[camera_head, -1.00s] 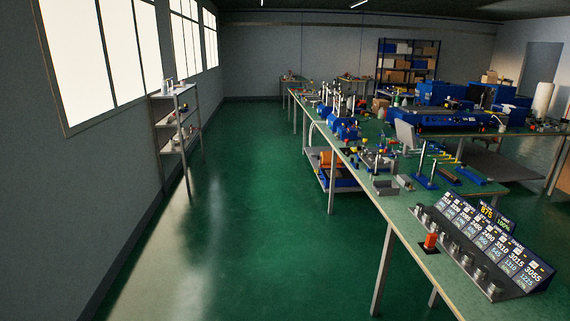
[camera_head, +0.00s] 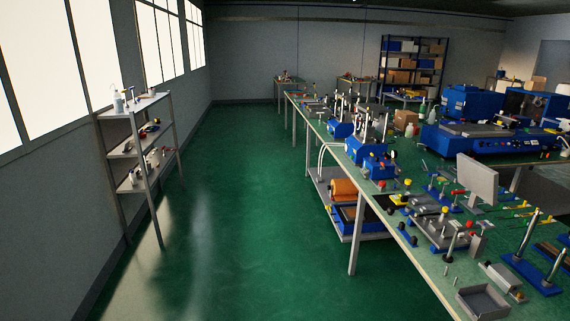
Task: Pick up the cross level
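I cannot make out the cross level in the head view; the small items on the long bench (camera_head: 437,283) are too small and crowded to tell apart. My gripper is not in view. The bench runs along the right side and carries blue presses (camera_head: 376,163), small fixtures and hand tools.
A grey shelf rack (camera_head: 140,150) with small items stands at left below the windows. A lower shelf with an orange roll (camera_head: 344,189) sits under the bench. A grey open tray (camera_head: 483,301) lies at the near bench end. The green floor (camera_head: 230,230) between is clear.

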